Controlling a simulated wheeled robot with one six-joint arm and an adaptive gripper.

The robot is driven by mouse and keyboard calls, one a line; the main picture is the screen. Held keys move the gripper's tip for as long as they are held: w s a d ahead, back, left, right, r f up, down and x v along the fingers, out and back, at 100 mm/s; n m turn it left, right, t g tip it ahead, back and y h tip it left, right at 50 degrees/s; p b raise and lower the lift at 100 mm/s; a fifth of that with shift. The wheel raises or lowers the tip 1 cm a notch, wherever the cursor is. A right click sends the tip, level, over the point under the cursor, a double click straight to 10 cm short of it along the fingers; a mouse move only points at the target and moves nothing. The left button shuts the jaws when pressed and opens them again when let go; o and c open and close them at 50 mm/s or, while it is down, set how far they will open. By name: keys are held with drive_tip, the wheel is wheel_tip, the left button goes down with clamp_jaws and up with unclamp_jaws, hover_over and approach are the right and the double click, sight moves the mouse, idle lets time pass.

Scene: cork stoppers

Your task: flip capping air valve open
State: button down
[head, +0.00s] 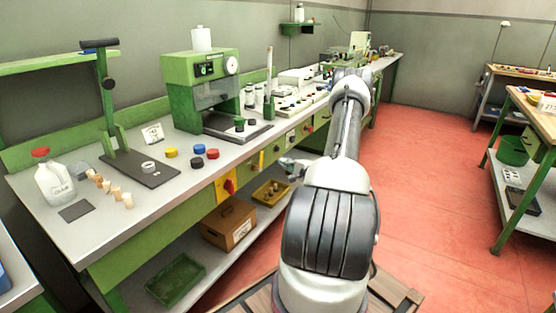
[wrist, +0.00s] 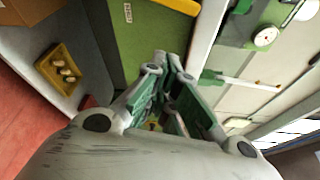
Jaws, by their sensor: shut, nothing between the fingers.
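I cannot tell for certain which fitting is the capping air valve. A yellow panel with a red handle (head: 229,185) is on the bench's green front in the head view, left of my gripper. My gripper (head: 288,163) is in front of the bench's front edge, out to the left of my arm. In the wrist view my gripper (wrist: 168,66) has its fingertips close together before a green front panel (wrist: 145,35), with nothing held. Contact with the panel cannot be told. A small dark red piece (wrist: 88,102) shows beside the left finger, partly hidden.
The bench top (head: 120,215) bears a green press (head: 200,80), a black-handled stand (head: 105,100), a white jug (head: 55,184) and corks. A cardboard box (head: 229,224) and a yellow tray (head: 270,193) sit on the lower shelf.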

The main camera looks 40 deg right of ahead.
drive_tip(key=shift+s+r, duration=0.1)
drive_tip(key=shift+s, duration=1)
